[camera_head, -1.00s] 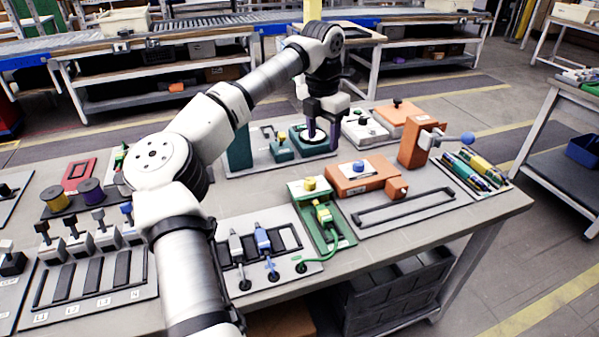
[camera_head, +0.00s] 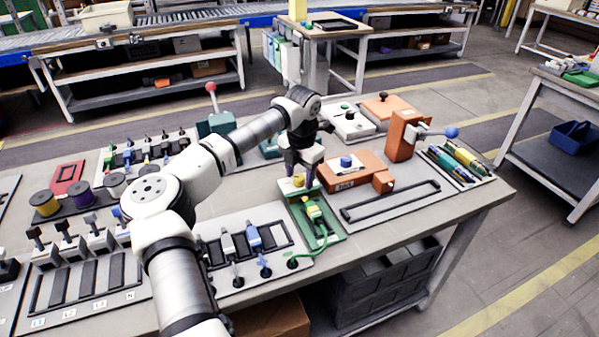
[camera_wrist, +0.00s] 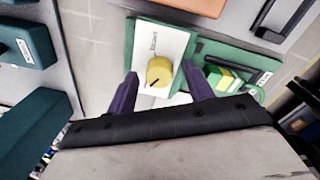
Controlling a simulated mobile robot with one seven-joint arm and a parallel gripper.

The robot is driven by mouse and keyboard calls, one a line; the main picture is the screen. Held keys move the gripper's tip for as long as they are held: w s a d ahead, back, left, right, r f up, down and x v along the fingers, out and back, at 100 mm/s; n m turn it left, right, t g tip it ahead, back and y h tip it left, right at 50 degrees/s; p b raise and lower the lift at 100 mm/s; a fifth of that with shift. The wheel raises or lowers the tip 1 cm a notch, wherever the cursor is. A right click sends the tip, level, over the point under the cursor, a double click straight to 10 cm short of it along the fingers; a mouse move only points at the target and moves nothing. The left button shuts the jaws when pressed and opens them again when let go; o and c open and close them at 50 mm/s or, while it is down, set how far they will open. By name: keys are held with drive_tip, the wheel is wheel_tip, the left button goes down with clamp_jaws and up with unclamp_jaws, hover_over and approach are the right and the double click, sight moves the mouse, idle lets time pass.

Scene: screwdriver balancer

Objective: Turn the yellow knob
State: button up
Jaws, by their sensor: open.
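The yellow knob (camera_head: 298,180) sits on a white-topped block at the far end of a green plate (camera_head: 331,236). In the wrist view the knob (camera_wrist: 159,72) is round, with a dark pointer line on its face, on a white labelled panel (camera_wrist: 165,42). My gripper (camera_head: 299,184) is above the block, pointing down. In the wrist view its two purple fingers (camera_wrist: 160,74) are spread open, one on each side of the knob with gaps. I cannot tell how far above the knob the fingertips are.
A green connector (camera_head: 312,210) with a cable lies on the same plate. To the right stand an orange box with a blue knob (camera_head: 346,162) and an orange block with a blue-ended lever (camera_head: 405,135). Grey and blue switches (camera_head: 253,238) stand to the left.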

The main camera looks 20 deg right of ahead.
drive_tip(key=shift+f, duration=0.15)
drive_tip(key=shift+c, duration=0.4)
drive_tip(key=c, duration=0.9)
